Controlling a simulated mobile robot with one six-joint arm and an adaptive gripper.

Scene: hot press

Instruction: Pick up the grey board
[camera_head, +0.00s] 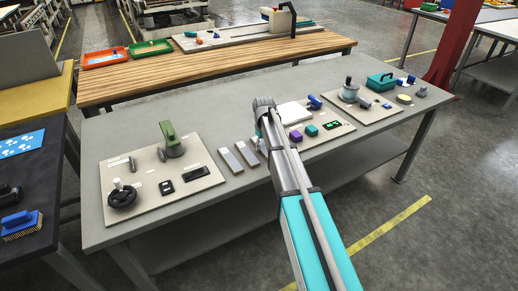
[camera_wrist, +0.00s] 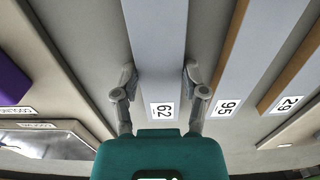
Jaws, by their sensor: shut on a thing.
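The grey board (camera_wrist: 157,45) is a long, flat strip with a white number label near its end. In the wrist view it lies between the two fingers of my gripper (camera_wrist: 158,88), which are shut on its long edges. I cannot tell whether it is lifted clear of the table. In the head view my gripper end (camera_head: 262,146) is low over the middle of the grey table, and the arm hides most of the held board. Two similar grey boards (camera_head: 230,161) (camera_head: 247,154) lie to its left; they show to the right in the wrist view (camera_wrist: 220,85) (camera_wrist: 285,88).
On the grey table (camera_head: 215,128), a panel (camera_head: 108,180) with a handwheel and green handle lies left. A panel (camera_head: 335,131) with purple and green blocks lies right of my arm; another (camera_head: 390,113) is further right. A wooden bench (camera_head: 215,72) stands behind.

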